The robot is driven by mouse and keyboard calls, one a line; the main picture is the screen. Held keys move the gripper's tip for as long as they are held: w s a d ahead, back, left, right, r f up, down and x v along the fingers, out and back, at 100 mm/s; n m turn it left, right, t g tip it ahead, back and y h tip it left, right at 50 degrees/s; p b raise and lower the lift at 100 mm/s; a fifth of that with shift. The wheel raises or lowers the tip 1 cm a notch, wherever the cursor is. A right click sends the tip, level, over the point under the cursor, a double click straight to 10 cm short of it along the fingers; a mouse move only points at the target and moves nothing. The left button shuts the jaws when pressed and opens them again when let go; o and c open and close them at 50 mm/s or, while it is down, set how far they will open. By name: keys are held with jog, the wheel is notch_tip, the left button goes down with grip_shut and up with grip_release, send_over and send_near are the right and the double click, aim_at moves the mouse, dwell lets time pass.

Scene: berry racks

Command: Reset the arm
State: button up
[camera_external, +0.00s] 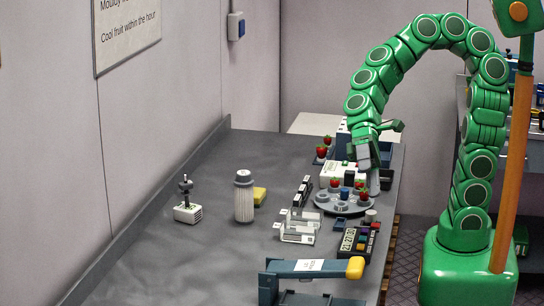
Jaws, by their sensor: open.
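My green arm arches up from its base at the right and bends down over the grey table. My gripper (372,172) points down at the end of the arm, close above a round grey rack (345,208) that holds several red berries and a dark blue item. The jaws are open. The near finger overlaps the rack's right edge in the picture, and I cannot tell whether it touches the rack or a berry. Nothing is seen held between the fingers, though the gap is small in this view.
A dark blue bin (385,153) stands behind the gripper. A white ribbed bottle (244,198) and a small joystick-like device (187,205) stand left. The table's left part is mostly free.

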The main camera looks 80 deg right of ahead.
jog(key=s+d+f+h, duration=0.2)
jog(key=s+d+h, duration=0.1)
jog(key=d, duration=0.6)
jog(key=s+d+f+n+h, duration=0.1)
jog(key=s+d+f+h, duration=0.2)
jog(key=d, duration=0.6)
jog(key=s+d+f+t+h, duration=0.1)
jog(key=s+d+f+h, duration=0.2)
jog(key=d+h, duration=0.3)
jog(key=s+d, duration=0.1)
jog(key=d, duration=0.2)
jog(key=shift+d, duration=0.4)
